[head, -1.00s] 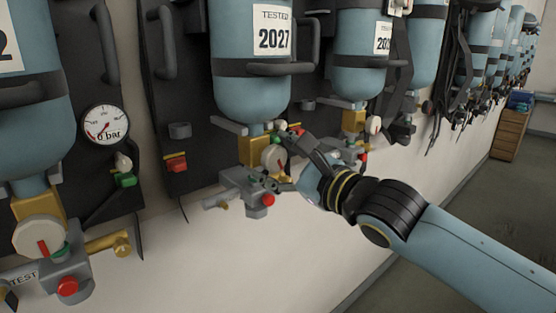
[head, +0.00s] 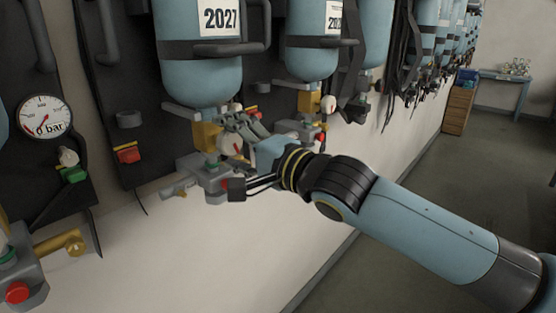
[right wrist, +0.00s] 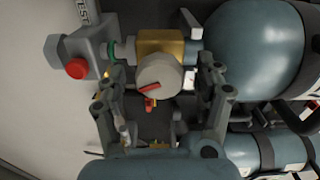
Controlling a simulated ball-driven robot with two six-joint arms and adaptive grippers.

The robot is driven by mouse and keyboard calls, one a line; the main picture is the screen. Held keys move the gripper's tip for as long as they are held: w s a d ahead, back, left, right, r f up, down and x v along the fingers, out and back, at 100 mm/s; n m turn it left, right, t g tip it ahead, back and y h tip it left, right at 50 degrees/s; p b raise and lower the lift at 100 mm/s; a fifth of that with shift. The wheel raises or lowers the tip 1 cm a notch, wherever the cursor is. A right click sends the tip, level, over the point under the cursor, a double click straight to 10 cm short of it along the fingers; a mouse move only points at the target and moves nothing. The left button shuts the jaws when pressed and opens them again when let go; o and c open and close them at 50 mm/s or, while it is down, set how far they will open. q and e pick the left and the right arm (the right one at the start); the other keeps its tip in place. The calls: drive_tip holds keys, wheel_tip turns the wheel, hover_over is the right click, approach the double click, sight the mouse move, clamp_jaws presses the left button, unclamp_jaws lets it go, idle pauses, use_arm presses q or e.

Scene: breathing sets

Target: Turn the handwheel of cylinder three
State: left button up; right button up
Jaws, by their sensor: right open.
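A blue cylinder (head: 200,78) labelled 2027 hangs valve-down on the wall, with a brass valve block (head: 208,136) below it. A round off-white handwheel (right wrist: 158,73) with a red mark sits on that block; in the head view the handwheel (head: 231,143) is partly covered by my gripper. My right gripper (head: 238,157) is open at this valve. In the right wrist view the right gripper (right wrist: 160,88) has one finger on each side of the handwheel, with gaps visible. No number three is readable. My left gripper is out of view.
A grey fitting with a red knob (right wrist: 77,68) lies close to one finger. A pressure gauge (head: 44,116) reading about 0 bar hangs at left. Another cylinder (head: 312,62) hangs to the right. The floor (head: 420,180) at right is clear.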

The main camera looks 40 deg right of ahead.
drive_tip(key=n, duration=2.3)
drive_tip(key=shift+n, duration=0.4)
drive_tip(key=n, duration=0.4)
drive_tip(key=shift+n, duration=0.4)
drive_tip(key=n, duration=0.4)
drive_tip(key=shift+n, duration=0.3)
drive_tip(key=n, duration=0.9)
drive_tip(key=shift+f, duration=0.1)
drive_tip(key=n+b, duration=0.2)
drive_tip(key=n, duration=0.4)
drive_tip(key=shift+n, duration=0.4)
drive_tip(key=n+b, duration=0.1)
drive_tip(key=n, duration=0.6)
drive_tip(key=s+b, duration=0.1)
drive_tip(key=s, duration=0.9)
drive_tip(key=shift+d+b, duration=0.4)
drive_tip(key=shift+d, duration=0.05)
